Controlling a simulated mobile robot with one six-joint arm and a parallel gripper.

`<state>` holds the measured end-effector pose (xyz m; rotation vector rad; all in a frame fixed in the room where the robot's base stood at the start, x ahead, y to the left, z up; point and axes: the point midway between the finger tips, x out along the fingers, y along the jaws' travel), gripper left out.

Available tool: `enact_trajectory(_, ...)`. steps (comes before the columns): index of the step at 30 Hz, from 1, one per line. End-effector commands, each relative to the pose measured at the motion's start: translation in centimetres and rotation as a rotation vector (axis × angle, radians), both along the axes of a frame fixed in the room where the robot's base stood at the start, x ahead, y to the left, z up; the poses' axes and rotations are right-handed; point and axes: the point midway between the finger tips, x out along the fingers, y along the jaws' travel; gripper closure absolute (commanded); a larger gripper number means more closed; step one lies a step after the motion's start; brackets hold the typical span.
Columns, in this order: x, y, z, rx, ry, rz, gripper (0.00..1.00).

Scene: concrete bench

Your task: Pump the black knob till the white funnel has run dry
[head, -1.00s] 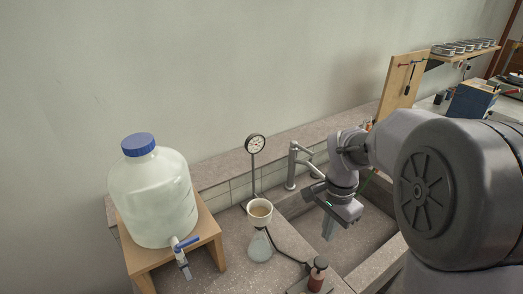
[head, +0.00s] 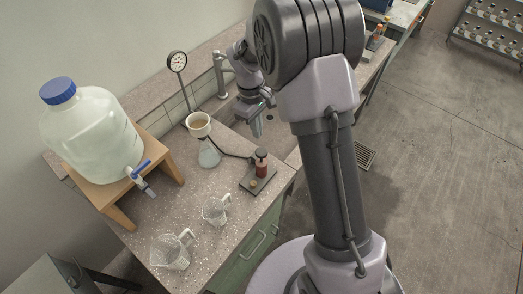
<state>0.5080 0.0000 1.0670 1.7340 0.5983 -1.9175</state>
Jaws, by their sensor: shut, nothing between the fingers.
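The black knob (head: 261,153) tops a small red pump (head: 261,167) on a dark base plate near the bench's front edge. The white funnel (head: 199,131) sits upright on a clear conical flask (head: 209,155), left of the pump. Tan-brown contents show inside the funnel; how deep they are I cannot tell. A dark hose (head: 235,155) runs from the flask towards the pump. My gripper (head: 256,132) is shut and empty, pointing down over the sink area, behind the knob and apart from it.
A large blue-capped carboy (head: 92,135) with a tap stands on a wooden stand at left. Two clear jugs (head: 215,210) (head: 172,250) stand at the bench front. A gauge (head: 177,62) and a faucet (head: 219,75) rise behind the funnel.

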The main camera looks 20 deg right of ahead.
Motion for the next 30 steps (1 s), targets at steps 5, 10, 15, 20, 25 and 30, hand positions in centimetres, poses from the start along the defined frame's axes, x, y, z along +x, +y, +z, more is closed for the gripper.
enact_trajectory(5,0.0,0.0,-0.2,0.0,0.0,-0.002,1.0)
enact_trajectory(10,-0.1,-0.1,-1.3,0.0,0.0,-0.003,1.0)
enact_trajectory(15,-0.2,-0.2,-3.6,0.0,0.0,-0.003,1.0)
enact_trajectory(20,-0.4,-0.3,-6.0,0.0,0.0,-0.003,1.0)
enact_trajectory(25,-0.6,-0.4,-7.1,0.0,0.0,-0.003,1.0)
enact_trajectory(30,-0.6,-0.4,-7.0,0.0,0.0,-0.004,1.0)
